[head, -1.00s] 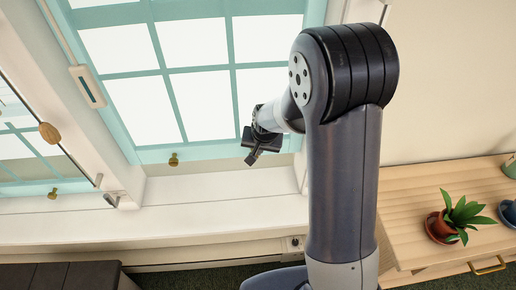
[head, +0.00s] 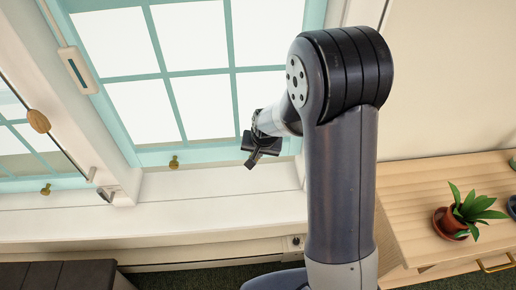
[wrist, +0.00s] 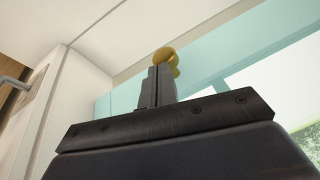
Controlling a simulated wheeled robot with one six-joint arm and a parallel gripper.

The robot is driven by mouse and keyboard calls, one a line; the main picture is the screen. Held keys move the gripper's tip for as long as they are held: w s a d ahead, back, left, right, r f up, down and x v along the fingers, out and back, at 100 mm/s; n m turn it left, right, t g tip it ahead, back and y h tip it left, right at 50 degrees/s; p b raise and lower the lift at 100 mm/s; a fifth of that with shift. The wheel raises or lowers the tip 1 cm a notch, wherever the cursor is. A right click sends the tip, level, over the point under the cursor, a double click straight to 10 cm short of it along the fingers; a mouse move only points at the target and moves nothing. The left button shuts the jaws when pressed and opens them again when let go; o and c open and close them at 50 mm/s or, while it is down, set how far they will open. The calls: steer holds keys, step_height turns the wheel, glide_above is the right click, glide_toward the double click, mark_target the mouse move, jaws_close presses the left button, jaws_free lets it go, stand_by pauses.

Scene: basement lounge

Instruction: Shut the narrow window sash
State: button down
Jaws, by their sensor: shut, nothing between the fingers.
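A teal-framed sash (head: 162,72) with several panes fills the upper left of the head view, with a small brass knob (head: 174,162) on its bottom rail. A second teal-framed sash (head: 35,137) shows in part at the left edge, with its own brass knob (head: 46,190). I cannot tell which is the narrow one or how far either stands open. My gripper (head: 251,162) is shut and empty, in front of the larger sash's lower right. In the wrist view, a brass knob (wrist: 167,54) shows just beyond my fingertips (wrist: 158,78), partly hidden; contact is unclear.
A round wooden knob (head: 38,121) is at the left, beside a dark slanting edge. A white sill (head: 220,195) runs under the window. A dark bench (head: 60,275) is at lower left. A wooden cabinet (head: 420,185) with a potted plant (head: 463,215) stands at right.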

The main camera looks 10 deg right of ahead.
step_height(320, 180, down, 11)
steer(key=b, duration=0.8)
steer(key=shift+r, duration=0.1)
steer(key=shift+s, duration=0.1)
steer(key=shift+s+f, duration=0.15)
steer(key=shift+f, duration=0.15)
steer(key=shift+r, duration=0.1)
steer(key=shift+d+r, duration=0.15)
steer(key=shift+r, duration=0.2)
steer(key=w+d+p+v, duration=0.1)
steer(key=p+v, duration=0.1)
steer(key=v, duration=1.1)
steer(key=shift+r+p, duration=0.35)
steer(key=shift+d+f, duration=0.1)
